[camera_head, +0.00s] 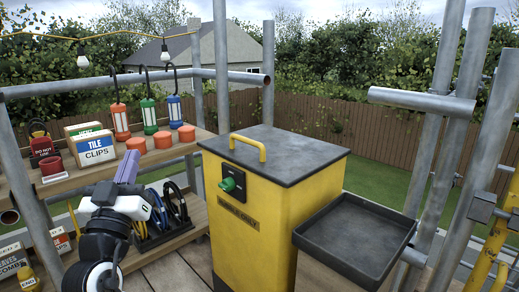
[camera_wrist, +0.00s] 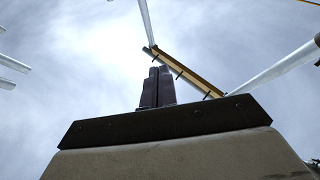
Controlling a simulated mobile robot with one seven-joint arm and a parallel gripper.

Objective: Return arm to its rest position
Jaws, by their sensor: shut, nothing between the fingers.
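My gripper (camera_wrist: 157,78) shows in the wrist view as two dark fingers pressed together above a dark mounting bar. It is shut, nothing shows between the fingers, and it points up at a cloudy sky. In the head view my arm rises from the lower left, in front of the wooden shelves (camera_head: 174,155). The purplish fingers (camera_head: 128,166) point up there, overlapping the view of the upper shelf near the tile clips box (camera_head: 97,147). I cannot tell whether they touch anything on it.
A yellow cabinet (camera_head: 250,222) with a green knob stands in the centre, beside a black tray (camera_head: 356,240). Scaffold tubes (camera_head: 438,105) rise at the right. A beam (camera_wrist: 185,72) crosses above my fingers.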

